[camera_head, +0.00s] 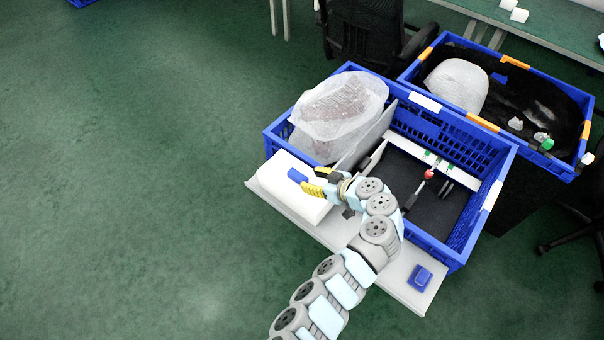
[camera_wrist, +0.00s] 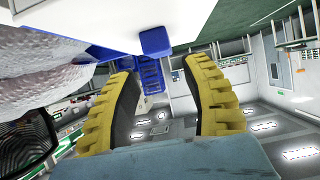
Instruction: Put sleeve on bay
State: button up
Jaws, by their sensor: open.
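A whitish translucent sleeve (camera_head: 340,105), with something reddish-brown faintly showing inside, lies in the left compartment of the near blue crate (camera_head: 275,135). A second white wrapped bundle (camera_head: 458,84) lies in the far crate. The near crate's right compartment, with a dark floor (camera_head: 425,195), holds no sleeve; I cannot tell which part is the bay. My gripper (camera_head: 309,179) is open and empty over a white box, in front of the sleeve and apart from it. In the wrist view the yellow fingers (camera_wrist: 158,68) are spread; whitish wrapping (camera_wrist: 40,65) shows at left.
A small blue block (camera_head: 297,175) shows at the white box (camera_head: 290,200), just beyond my fingertips. Another blue block (camera_head: 421,277) sits on the grey ledge (camera_head: 398,290). A grey divider (camera_head: 365,140) stands beside the sleeve. The far crate (camera_head: 560,170) adjoins at right.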

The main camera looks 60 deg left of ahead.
jog(key=p+v, duration=0.1)
jog(key=v, duration=0.4)
jog(key=shift+w+r, duration=0.1)
jog(key=shift+o, duration=1.4)
jog(key=shift+d+r, duration=0.1)
jog(key=shift+d, duration=0.2)
